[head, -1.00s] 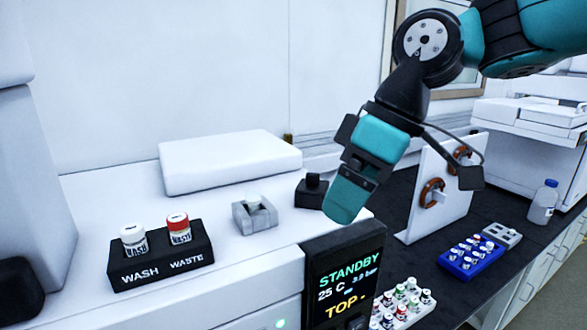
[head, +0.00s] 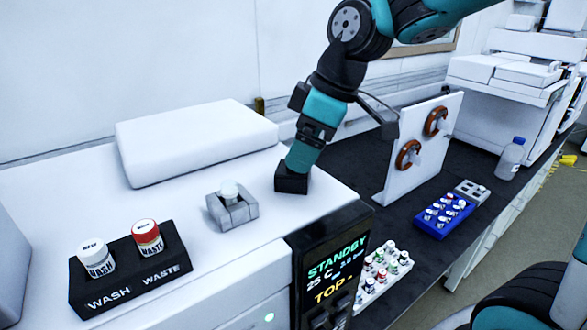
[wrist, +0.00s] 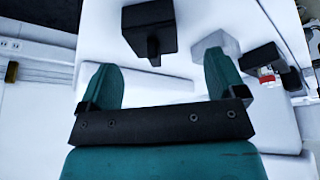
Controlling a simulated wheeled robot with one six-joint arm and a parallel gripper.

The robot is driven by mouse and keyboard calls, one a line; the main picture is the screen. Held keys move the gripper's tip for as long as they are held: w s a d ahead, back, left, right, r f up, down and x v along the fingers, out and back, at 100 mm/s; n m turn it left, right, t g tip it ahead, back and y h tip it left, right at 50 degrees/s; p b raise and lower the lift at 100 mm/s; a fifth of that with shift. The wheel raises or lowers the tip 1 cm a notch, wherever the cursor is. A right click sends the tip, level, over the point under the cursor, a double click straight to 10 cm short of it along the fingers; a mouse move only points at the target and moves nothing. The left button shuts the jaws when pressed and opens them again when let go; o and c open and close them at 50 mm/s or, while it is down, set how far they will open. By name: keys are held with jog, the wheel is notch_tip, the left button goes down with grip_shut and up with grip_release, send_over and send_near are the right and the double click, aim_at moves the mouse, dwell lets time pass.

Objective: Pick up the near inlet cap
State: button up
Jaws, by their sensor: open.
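The near inlet cap appears to be the small black knob (wrist: 154,48) on a black block (head: 291,183), which stands on the white instrument top. In the wrist view the black block (wrist: 148,18) is at the top, with the knob pointing toward my gripper. My gripper (wrist: 161,61) is open, one teal finger on each side of the knob in the picture. Nothing is held, and I cannot tell whether the knob is at fingertip depth. In the head view my gripper (head: 299,163) points down over the block and hides the knob.
A grey holder with a white-topped vial (head: 231,191) stands left of the block. A black WASH/WASTE rack (head: 130,275) is farther left. A white raised slab (head: 195,140) lies behind. A display (head: 331,265) fronts the instrument. A panel with brown rings (head: 421,150) stands right.

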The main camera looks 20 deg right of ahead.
jog(key=x, duration=0.2)
jog(key=p+x, duration=0.2)
jog(key=x, duration=0.1)
jog(key=shift+w+d+f, duration=0.1)
jog(key=shift+w+f, duration=0.2)
jog(key=shift+w, duration=0.1)
jog(key=shift+c, duration=0.4)
jog(key=c, duration=0.9)
